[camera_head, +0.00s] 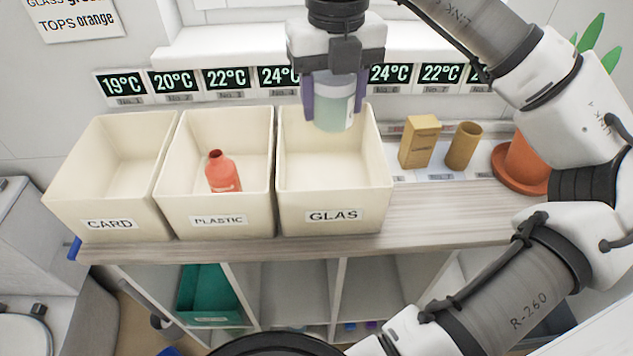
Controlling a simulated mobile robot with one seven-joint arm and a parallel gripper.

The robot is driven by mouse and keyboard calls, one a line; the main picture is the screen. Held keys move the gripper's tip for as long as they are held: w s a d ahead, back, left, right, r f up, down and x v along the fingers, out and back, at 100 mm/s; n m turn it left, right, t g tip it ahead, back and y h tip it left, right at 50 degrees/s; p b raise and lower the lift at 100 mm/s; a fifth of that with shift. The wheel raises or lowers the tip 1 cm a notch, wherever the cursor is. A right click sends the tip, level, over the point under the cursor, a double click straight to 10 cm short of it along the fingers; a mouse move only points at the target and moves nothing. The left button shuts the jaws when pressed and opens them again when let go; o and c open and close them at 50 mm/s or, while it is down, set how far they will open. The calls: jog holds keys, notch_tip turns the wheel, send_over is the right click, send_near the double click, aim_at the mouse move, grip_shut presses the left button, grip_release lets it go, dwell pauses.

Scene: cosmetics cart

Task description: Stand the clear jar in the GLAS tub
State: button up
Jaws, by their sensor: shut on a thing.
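My gripper (334,95) is shut on the clear jar (335,117), a pale green see-through jar with a whitish label or band. The jar hangs upright at the back part of the GLAS tub (333,215), over its opening as seen from here. I cannot tell how far its base is above the tub floor. The GLAS tub is cream, labelled at the front, and its visible floor is empty.
The PLASTIC tub (217,220) with a red bottle (223,172) in it and the empty CARD tub (108,224) stand to the left. A tan box (419,142), a tan cylinder (463,146) and a terracotta pot (522,166) stand right. Temperature displays (228,80) line the back.

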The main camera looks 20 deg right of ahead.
aim_at(332, 132)
notch_tip(332, 132, down, 17)
jog(key=shift+f+p, duration=0.15)
jog(key=shift+p, duration=0.95)
jog(key=shift+f, duration=0.35)
jog(key=shift+f+b, duration=0.2)
jog(key=shift+b, duration=0.15)
jog(key=o, duration=1)
jog(key=shift+r, duration=0.15)
jog(key=shift+r+p, duration=0.2)
jog(key=shift+p, duration=0.3)
notch_tip(332, 132, up, 12)
jog(key=shift+f+b, duration=0.1)
jog(key=shift+b, duration=0.85)
